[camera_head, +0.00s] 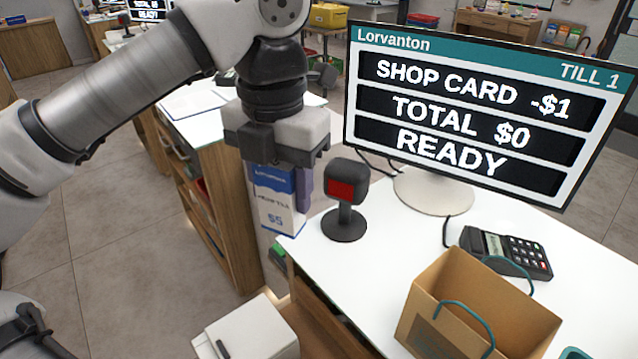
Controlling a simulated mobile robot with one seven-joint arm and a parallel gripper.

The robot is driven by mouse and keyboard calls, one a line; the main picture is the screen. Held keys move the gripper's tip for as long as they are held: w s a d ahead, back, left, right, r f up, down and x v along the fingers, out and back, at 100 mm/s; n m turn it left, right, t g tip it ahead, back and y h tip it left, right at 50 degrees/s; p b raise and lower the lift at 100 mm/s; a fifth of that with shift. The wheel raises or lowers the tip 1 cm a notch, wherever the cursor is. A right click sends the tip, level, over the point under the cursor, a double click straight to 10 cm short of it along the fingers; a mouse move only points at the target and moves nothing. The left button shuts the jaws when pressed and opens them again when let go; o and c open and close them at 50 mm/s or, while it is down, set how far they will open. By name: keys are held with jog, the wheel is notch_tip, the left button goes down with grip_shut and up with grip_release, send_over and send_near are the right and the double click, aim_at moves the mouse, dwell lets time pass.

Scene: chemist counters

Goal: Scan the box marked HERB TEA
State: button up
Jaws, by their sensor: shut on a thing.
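My gripper (281,158) points down and is shut on a white and blue box (277,205). The box hangs upright below it, with its top hidden by the jaws. Its front reads $5 and a blurred line that looks like HERB TEA. The black scanner (346,200) with a red window stands on the white counter (375,265), just right of the box and apart from it. The till screen (470,105) reads SHOP CARD -$1, TOTAL $0, READY.
A brown paper bag (425,325) with teal handles stands at the counter's front. A card reader (505,252) lies behind it. A white box-shaped thing (250,335) is low at the bottom. Another wooden counter (215,215) stands behind the box. Open floor lies left.

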jog(key=shift+d+f, duration=0.1)
jog(key=shift+d, duration=0.2)
jog(key=w+d+f+b, duration=0.2)
jog(key=w+f+b, duration=0.2)
jog(key=f+b, duration=0.4)
notch_tip(320, 180, up, 12)
jog(key=s+a+p, duration=0.1)
jog(key=s+p, duration=0.1)
jog(key=p, duration=0.9)
jog(key=s+d+m, duration=0.2)
jog(key=s+d, duration=0.4)
jog(key=d, duration=0.6)
jog(key=s+d+m, duration=0.3)
jog(key=s+d, duration=0.3)
jog(key=d, duration=0.5)
jog(key=shift+s+d, duration=0.3)
jog(key=shift+d, duration=0.1)
jog(key=shift+w, duration=0.1)
